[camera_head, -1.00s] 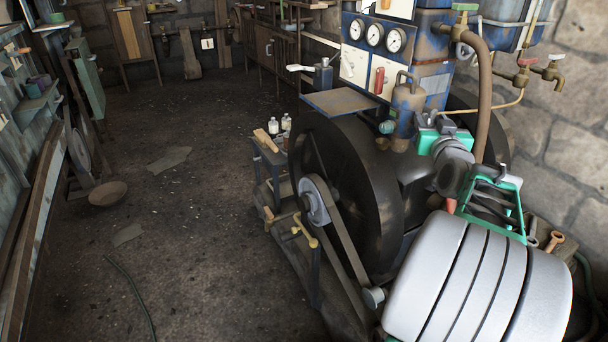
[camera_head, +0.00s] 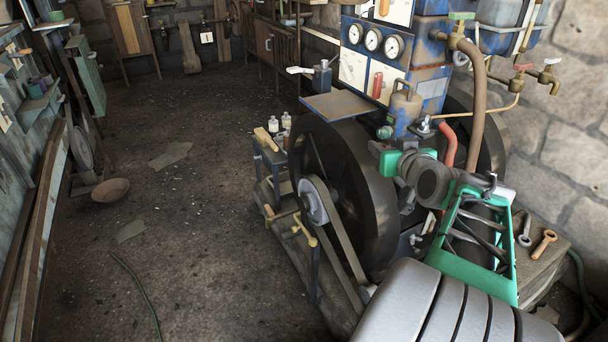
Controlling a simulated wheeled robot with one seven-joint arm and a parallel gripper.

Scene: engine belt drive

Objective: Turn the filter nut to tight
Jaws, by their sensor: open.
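My gripper (camera_head: 382,156) is the teal and dark end of my arm, left of and a little below that fitting in the picture. It is open and holds nothing I can see. Its fingertips are hard to make out against the engine, and I see no contact with the fitting.
A large black flywheel (camera_head: 338,190) and its belt (camera_head: 342,235) lie left of my arm. A red hose (camera_head: 448,148) rises close behind my wrist. Valves and gauges (camera_head: 373,40) stand above. Open floor is at left.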

